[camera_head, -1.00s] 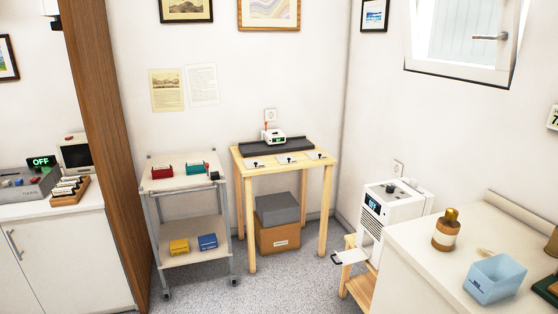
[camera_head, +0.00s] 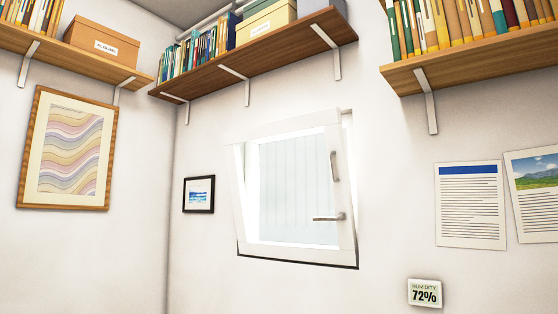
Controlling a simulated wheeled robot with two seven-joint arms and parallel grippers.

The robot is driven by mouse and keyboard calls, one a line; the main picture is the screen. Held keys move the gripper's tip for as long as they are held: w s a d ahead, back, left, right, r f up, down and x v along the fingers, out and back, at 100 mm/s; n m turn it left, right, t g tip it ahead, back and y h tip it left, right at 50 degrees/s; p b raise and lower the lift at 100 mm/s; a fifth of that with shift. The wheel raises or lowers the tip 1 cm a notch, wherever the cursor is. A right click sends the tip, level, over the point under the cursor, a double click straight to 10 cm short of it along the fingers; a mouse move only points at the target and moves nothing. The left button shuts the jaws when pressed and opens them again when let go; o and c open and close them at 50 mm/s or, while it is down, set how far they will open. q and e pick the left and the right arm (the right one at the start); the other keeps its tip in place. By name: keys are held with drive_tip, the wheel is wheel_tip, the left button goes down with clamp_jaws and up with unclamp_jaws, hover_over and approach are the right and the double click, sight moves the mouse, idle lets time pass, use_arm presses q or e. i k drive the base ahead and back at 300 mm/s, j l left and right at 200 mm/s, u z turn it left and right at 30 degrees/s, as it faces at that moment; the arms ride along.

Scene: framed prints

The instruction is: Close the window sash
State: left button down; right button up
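The window sash (camera_head: 347,225) is a white frame around a pale pane, set in the right-hand wall. It is tilted inward: its top leans away from the wall opening and its lower edge sits at the bottom of the frame. A grey lever handle (camera_head: 328,218) lies horizontal at the sash's lower right. A second, upright grip (camera_head: 335,166) is higher on the right side of the sash. Neither of my grippers is in view.
A small framed print (camera_head: 199,194) hangs left of the window. A humidity display (camera_head: 425,293) reading 72% is at the lower right.

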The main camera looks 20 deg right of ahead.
sight(346, 253)
drive_tip(key=i+j+z, duration=0.3)
drive_tip(key=z, duration=0.15)
drive_tip(key=i+j+z, duration=0.3)
drive_tip(key=z, duration=0.2)
drive_tip(key=i+j+z, duration=0.15)
drive_tip(key=j+z, duration=0.3)
drive_tip(key=j, duration=0.15)
drive_tip(key=i+j+z, duration=0.15)
drive_tip(key=j, duration=0.15)
drive_tip(key=j+z, duration=0.1)
drive_tip(key=j, duration=0.25)
